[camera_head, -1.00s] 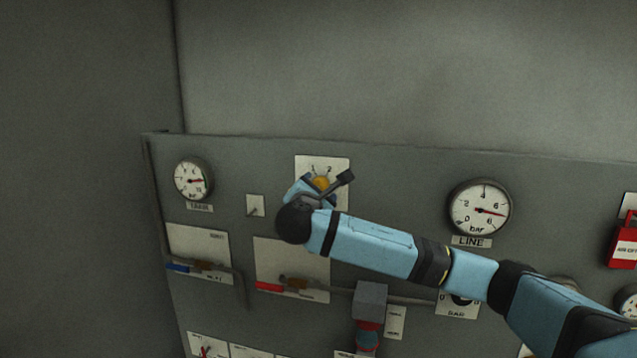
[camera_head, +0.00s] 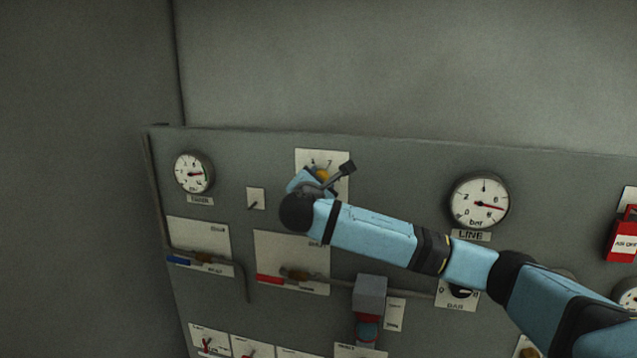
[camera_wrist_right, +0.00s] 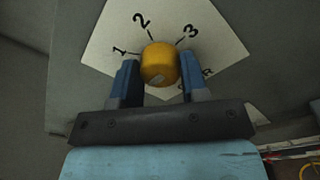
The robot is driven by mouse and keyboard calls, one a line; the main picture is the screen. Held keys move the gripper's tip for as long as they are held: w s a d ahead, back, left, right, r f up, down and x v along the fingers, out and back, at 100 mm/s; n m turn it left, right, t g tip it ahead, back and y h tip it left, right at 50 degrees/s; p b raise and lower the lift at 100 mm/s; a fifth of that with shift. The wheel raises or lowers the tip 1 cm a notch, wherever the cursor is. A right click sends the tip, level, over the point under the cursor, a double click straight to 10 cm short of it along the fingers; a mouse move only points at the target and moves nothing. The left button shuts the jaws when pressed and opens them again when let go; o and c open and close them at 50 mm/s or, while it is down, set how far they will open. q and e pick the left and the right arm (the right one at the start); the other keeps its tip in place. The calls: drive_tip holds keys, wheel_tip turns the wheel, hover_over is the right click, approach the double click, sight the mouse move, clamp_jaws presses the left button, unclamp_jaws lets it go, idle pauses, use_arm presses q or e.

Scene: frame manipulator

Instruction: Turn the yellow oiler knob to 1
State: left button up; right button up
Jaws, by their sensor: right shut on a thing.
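The yellow oiler knob (camera_wrist_right: 160,62) sits on a white plate (camera_wrist_right: 100,34) marked 1, 2 and 3 in the right wrist view. My right gripper (camera_wrist_right: 158,76) has a finger on each side of the knob and is shut on it. A pale mark shows on the knob's lower face; I cannot tell for sure which number the knob points to. In the head view the knob (camera_head: 322,175) is partly hidden by my right gripper (camera_head: 320,180). My left gripper is not in view.
The grey panel carries a gauge on the left (camera_head: 193,173) and a LINE gauge (camera_head: 480,202) on the right. A small toggle switch (camera_head: 255,200) is left of the knob. Valves with a blue handle (camera_head: 179,261) and a red handle (camera_head: 270,280) lie below.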

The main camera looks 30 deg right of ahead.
use_arm(q)
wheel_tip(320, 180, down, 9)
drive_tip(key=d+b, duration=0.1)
drive_tip(key=b, duration=0.9)
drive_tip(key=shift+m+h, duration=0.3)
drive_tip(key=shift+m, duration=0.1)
use_arm(e)
drive_tip(key=shift+f+m, duration=0.2)
drive_tip(key=shift+m, duration=5.8)
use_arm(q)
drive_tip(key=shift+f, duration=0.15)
use_arm(e)
drive_tip(key=o, duration=0.9)
